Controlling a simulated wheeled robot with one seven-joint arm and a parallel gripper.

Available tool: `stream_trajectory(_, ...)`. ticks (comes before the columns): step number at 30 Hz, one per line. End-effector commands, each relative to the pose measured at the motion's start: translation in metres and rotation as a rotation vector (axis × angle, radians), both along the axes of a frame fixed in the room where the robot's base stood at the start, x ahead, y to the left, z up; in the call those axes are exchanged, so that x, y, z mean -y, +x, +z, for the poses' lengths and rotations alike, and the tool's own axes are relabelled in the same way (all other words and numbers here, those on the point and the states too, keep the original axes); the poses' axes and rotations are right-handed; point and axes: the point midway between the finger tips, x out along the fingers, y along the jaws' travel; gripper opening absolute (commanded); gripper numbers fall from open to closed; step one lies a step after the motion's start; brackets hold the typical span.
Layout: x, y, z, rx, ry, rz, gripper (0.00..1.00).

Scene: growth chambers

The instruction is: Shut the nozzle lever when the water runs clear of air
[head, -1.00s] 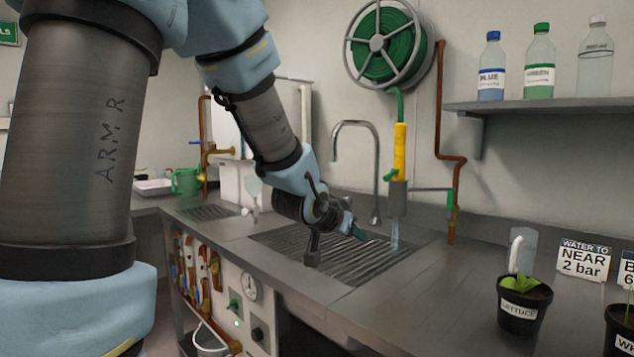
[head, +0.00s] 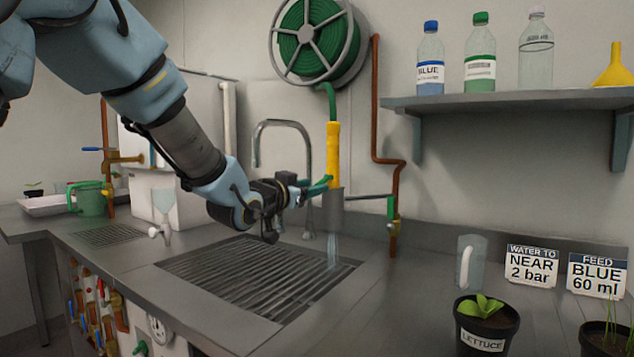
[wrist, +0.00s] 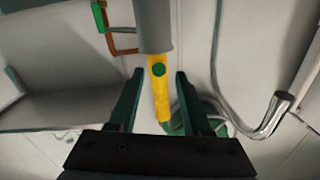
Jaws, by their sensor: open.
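The nozzle has a yellow grip (head: 333,155) and a grey head (head: 333,205). It hangs upright over the sink, and it also shows in the wrist view (wrist: 160,95). A pale, streaked water stream (head: 332,250) falls from it onto the slatted sink grate (head: 215,270). I cannot tell whether it carries air bubbles. A round green piece (wrist: 158,69) on the yellow grip may be the lever's end, seen end-on. My gripper (head: 322,184) is open beside the nozzle. In the wrist view its dark green fingers (wrist: 158,75) stand either side of the yellow grip, with gaps showing.
A curved steel tap (head: 283,125) stands left of the nozzle. A copper pipe with a valve (head: 393,220) is to the right. A shelf (head: 520,101) with bottles is above right. A clear jug (head: 470,262), signs and potted plants stand on the right counter.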

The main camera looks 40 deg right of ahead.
Motion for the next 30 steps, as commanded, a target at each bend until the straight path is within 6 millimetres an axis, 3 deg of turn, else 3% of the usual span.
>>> stream_trajectory(7, 0.032, 0.010, 0.001, 0.000, 0.001, -0.001, 0.49)
stream_trajectory(19, 0.039, 0.013, 0.000, 0.000, 0.000, 0.001, 0.49)
stream_trajectory(30, 0.039, 0.012, 0.000, 0.000, 0.001, 0.001, 0.09)
